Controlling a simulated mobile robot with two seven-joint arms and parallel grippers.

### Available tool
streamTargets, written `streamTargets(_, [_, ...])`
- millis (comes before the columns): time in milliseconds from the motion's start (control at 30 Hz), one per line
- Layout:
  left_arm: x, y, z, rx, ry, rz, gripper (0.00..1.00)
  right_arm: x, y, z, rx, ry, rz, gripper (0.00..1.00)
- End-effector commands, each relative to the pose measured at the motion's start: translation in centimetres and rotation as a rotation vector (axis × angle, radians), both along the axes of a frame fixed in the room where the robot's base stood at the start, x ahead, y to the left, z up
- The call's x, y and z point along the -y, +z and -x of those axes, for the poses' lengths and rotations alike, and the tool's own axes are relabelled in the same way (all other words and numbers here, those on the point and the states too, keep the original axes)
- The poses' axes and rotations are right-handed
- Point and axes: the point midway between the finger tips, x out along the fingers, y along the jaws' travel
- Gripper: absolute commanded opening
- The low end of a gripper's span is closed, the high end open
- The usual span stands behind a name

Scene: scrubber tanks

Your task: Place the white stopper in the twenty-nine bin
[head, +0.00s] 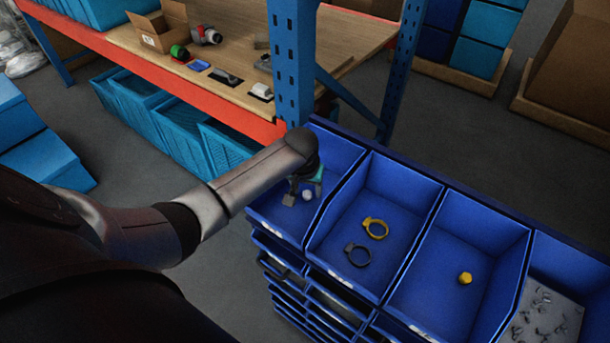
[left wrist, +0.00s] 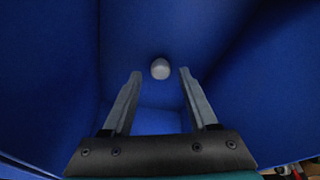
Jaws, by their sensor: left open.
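The white stopper (head: 307,195) is a small pale round piece inside the leftmost blue bin (head: 265,225) of the row. In the left wrist view the stopper (left wrist: 160,68) shows against the blue bin, centred just beyond the two fingertips, with a gap on each side. My left gripper (head: 298,194) reaches down into that same bin, open, with nothing between its fingers. I cannot tell if the stopper rests on the bin floor. The bin labels are too small to read. My right gripper is not in view.
The second bin (head: 334,215) holds a yellow ring (head: 376,228) and a grey ring (head: 358,255). The third bin (head: 440,290) holds a yellow piece (head: 465,278). A blue rack post (head: 291,60) stands close behind my left arm.

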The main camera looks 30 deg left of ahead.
Motion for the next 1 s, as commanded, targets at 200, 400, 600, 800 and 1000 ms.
streamTargets(200, [0.3,3.7,0.9,0.003,0.000,0.000,0.59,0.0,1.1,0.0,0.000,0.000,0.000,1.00])
streamTargets(400, [0.5,7.1,1.8,0.003,0.001,-0.001,0.59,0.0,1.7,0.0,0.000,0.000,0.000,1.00])
streamTargets(600, [0.8,9.5,2.5,0.001,0.001,0.001,0.59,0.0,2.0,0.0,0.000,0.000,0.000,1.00])
streamTargets(800, [0.8,10.5,2.8,-0.001,0.002,0.000,0.59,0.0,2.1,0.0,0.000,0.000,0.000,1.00])
streamTargets(1000, [0.8,10.5,2.8,-0.001,0.002,0.000,0.59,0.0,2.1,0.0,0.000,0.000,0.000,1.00])
